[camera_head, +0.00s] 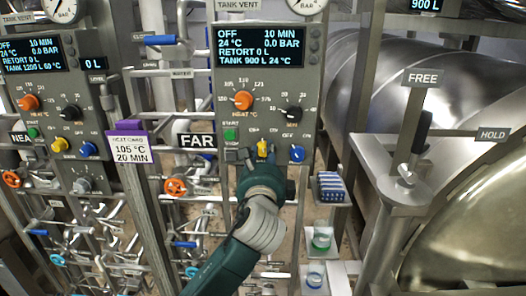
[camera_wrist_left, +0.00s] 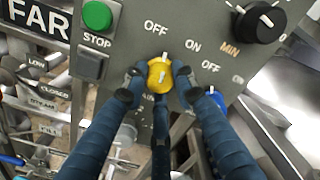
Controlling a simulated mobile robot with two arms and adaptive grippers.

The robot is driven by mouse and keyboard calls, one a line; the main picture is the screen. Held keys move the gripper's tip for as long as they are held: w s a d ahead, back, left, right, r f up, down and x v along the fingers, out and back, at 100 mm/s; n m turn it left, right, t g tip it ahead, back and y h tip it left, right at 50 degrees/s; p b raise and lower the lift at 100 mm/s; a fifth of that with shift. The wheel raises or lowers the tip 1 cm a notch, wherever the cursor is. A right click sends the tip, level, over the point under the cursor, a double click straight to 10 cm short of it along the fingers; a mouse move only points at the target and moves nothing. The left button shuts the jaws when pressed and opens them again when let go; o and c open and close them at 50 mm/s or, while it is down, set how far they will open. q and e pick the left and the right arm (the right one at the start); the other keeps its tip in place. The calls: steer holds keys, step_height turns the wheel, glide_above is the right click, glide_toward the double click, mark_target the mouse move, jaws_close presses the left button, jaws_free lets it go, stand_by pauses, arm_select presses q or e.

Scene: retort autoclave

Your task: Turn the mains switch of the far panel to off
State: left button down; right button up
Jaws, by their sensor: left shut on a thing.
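The far panel (camera_head: 268,90) is a grey box with a lit display, beside the FAR sign (camera_head: 197,141). A yellow rotary knob (camera_head: 263,147) sits low on it, also seen in the left wrist view (camera_wrist_left: 160,76). OFF and ON labels stand above it; its white pointer aims up, nearer OFF than ON. Whether it is named mains cannot be read. My left gripper (camera_wrist_left: 160,88) has its dark fingers around the yellow knob, shut on it; its wrist (camera_head: 262,185) hides the panel's lower part in the head view. My right gripper is not in view.
The near panel (camera_head: 50,100) stands left. A small rack of blue items (camera_head: 331,187) and the retort's FREE/HOLD lever (camera_head: 421,130) are at right.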

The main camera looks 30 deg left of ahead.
arm_select(q)
steer(key=shift+w+d+f+n, duration=0.1)
steer(key=shift+f+n, duration=0.05)
steer(key=shift+n, duration=0.8)
steer(key=shift+d+f+n, duration=0.1)
steer(key=shift+n, duration=0.85)
steer(key=c, duration=1.4)
jaws_free()
steer(key=shift+c, duration=0.2)
steer(key=shift+d+r, duration=0.1)
steer(key=shift+r, duration=0.05)
steer(key=v, duration=1.2)
